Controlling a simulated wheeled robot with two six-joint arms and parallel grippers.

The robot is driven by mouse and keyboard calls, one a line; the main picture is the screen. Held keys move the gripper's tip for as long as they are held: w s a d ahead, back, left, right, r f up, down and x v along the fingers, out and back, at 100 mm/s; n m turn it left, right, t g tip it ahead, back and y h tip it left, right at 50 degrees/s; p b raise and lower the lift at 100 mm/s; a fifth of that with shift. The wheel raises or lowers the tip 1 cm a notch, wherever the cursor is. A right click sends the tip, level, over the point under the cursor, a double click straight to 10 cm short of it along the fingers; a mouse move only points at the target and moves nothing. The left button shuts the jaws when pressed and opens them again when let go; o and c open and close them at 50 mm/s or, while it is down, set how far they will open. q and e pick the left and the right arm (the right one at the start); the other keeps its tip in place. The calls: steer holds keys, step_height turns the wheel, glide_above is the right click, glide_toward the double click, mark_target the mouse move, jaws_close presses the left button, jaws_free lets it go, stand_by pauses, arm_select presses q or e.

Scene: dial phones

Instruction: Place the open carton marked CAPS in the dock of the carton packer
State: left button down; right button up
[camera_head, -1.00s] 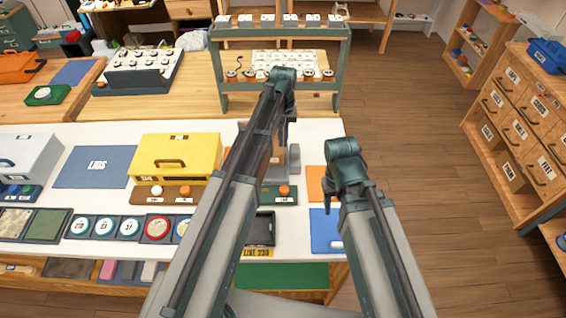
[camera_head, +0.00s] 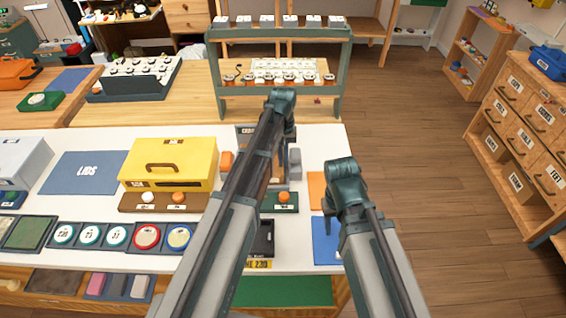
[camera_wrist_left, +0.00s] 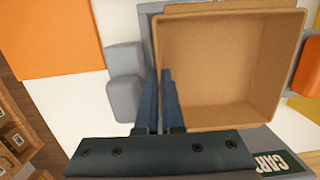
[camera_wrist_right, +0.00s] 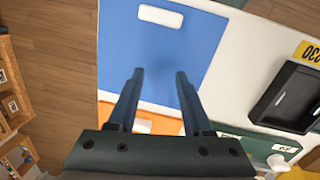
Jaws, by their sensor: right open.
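The open cardboard carton (camera_wrist_left: 235,60) shows in the left wrist view, empty, seen from above; no CAPS marking is visible on it. My left gripper (camera_wrist_left: 161,74) has its fingers close together on either side of the carton's left wall. The carton appears between grey blocks (camera_wrist_left: 125,75) and an orange block (camera_wrist_left: 308,65) of the packer, whose label (camera_wrist_left: 285,162) is partly cut off; I cannot tell if it is seated. In the head view my left arm hides the carton beside the grey blocks (camera_head: 294,163). My right gripper (camera_wrist_right: 158,76) is open and empty over a blue mat (camera_wrist_right: 165,50).
A yellow box (camera_head: 190,163) and a blue LIDS mat (camera_head: 82,173) lie left of the packer. A button panel (camera_head: 284,201) and a black tray (camera_head: 263,238) are in front. A green rack (camera_head: 215,80) stands behind. An orange mat (camera_head: 316,190) lies at right.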

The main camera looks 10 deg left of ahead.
arm_select(q)
steer(key=shift+f, duration=0.15)
arm_select(e)
steer(key=shift+f, duration=0.2)
arm_select(q)
steer(key=c, duration=1.3)
jaws_free()
arm_select(e)
steer(key=shift+r, duration=0.1)
arm_select(q)
steer(key=shift+r, duration=0.2)
arm_select(e)
steer(key=shift+r, duration=0.15)
arm_select(q)
steer(key=r+p, duration=0.4)
steer(key=w+r+p, duration=0.1)
steer(key=r+p, duration=0.7)
steer(key=shift+w+a, duration=0.1)
steer(key=shift+w, duration=0.1)
arm_select(e)
step_height(320, 180, up, 12)
